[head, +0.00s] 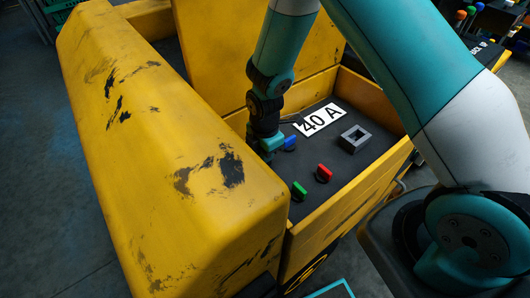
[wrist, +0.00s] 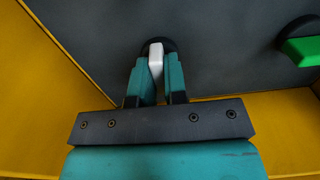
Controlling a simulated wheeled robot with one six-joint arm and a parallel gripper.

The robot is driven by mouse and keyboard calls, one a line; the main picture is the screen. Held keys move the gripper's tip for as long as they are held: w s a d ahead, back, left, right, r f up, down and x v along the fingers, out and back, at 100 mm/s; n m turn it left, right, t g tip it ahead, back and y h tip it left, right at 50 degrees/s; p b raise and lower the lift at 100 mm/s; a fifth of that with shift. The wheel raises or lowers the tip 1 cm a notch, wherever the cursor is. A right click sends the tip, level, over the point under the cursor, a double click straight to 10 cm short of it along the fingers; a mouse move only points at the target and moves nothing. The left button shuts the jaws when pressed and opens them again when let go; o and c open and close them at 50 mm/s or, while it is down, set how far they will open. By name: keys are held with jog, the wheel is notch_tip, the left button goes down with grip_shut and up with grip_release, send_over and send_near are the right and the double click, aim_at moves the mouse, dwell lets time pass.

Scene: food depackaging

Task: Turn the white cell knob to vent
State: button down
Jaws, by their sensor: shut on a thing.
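The white cell knob (wrist: 155,54) shows in the wrist view as a narrow white bar on a round black base, set on a dark panel. My gripper (wrist: 157,78) has its two teal fingers closed on the sides of the bar, and the bar's top end sticks out past them. The bar runs nearly up and down in the wrist view. In the head view my gripper (head: 268,146) reaches down to the panel beside the yellow wall, and the white knob is hidden behind it. No vent marking can be made out.
A blue knob (head: 290,143) sits close to the right of my gripper. A red knob (head: 324,173) and a green knob (head: 299,190) are nearer the front. Yellow walls (head: 335,222) enclose the panel.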

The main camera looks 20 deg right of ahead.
jog(key=shift+w+r, duration=0.1)
dwell(0.4)
jog(key=c, duration=1.2)
grip_release()
jog(key=shift+o, duration=0.2)
notch_tip(320, 180, up, 17)
jog(key=b, duration=0.1)
jog(key=shift+r, duration=0.2)
jog(key=s+a+r+m+y, duration=0.2)
jog(key=s+r+m, duration=0.3)
jog(key=s, duration=0.6)
jog(key=s+a+r+m+y, duration=0.2)
jog(key=s+r+m, duration=0.4)
jog(key=s, duration=0.5)
jog(key=m, duration=0.2)
jog(key=shift+a+r+m, duration=0.25)
jog(key=shift+m, duration=0.05)
